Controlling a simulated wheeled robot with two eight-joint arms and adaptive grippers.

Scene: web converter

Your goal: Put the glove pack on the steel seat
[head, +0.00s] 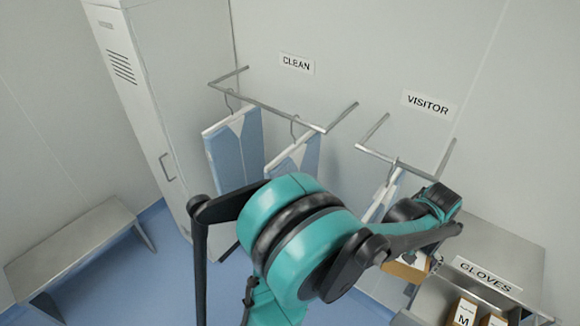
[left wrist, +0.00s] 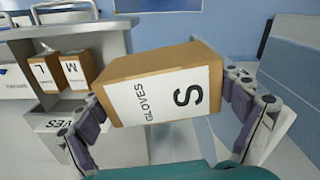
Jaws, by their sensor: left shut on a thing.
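The glove pack is a brown carton with a white label reading "GLOVES S" (left wrist: 165,88). My left gripper (left wrist: 168,108) is shut on it, with one finger at each side, and the pack is tilted in the left wrist view. In the head view my left arm hides most of the gripper, and only a small part of the pack (head: 407,270) shows below it, in front of the steel glove stand. The steel seat (head: 75,245) is a low bench at the far left of the head view, with its visible top bare. My right gripper is not in view.
The steel stand with the "GLOVES" sign (head: 515,255) is at the right and holds other cartons, one marked M (head: 463,312). Garments (head: 235,150) hang from wall rails marked CLEAN and VISITOR. A tall locker (head: 150,110) stands beside the seat.

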